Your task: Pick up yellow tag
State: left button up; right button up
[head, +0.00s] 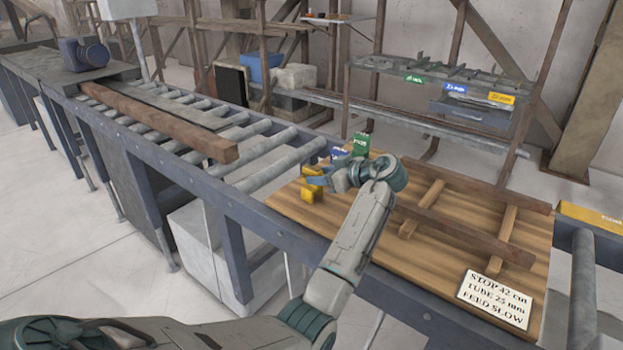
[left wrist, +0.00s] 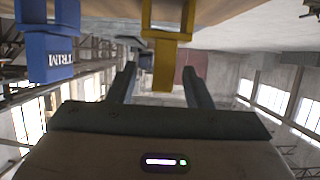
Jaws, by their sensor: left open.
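The yellow tag (head: 313,188) stands on the wooden board at its left side. It also shows in the left wrist view (left wrist: 164,68), upside down, between the two fingers in the picture, nearer the right one. My left gripper (head: 323,179) is open and right beside the tag, with nothing held. Its fingers also show in the left wrist view (left wrist: 160,75); I cannot tell how deep the tag sits between them. A blue tag (head: 339,153) and a green tag (head: 361,144) stand behind the gripper. The blue one reads TRIM in the left wrist view (left wrist: 48,58). My right gripper is not in view.
The wooden board (head: 290,206) carries a brown timber frame (head: 465,228) and a white note card (head: 495,299). A roller conveyor (head: 270,160) with a long wooden beam (head: 160,121) runs at left.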

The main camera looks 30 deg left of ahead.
aim_at(307, 175)
pick_arm(q)
jog(key=p+x, duration=0.1)
jog(key=x, duration=0.1)
jog(key=p+x, duration=0.2)
jog(key=x, duration=0.1)
jog(key=shift+s+a+r, duration=0.1)
jog(key=shift+s, duration=0.15)
jog(key=shift+a, duration=0.1)
jog(key=shift+w, duration=0.1)
grip_shut()
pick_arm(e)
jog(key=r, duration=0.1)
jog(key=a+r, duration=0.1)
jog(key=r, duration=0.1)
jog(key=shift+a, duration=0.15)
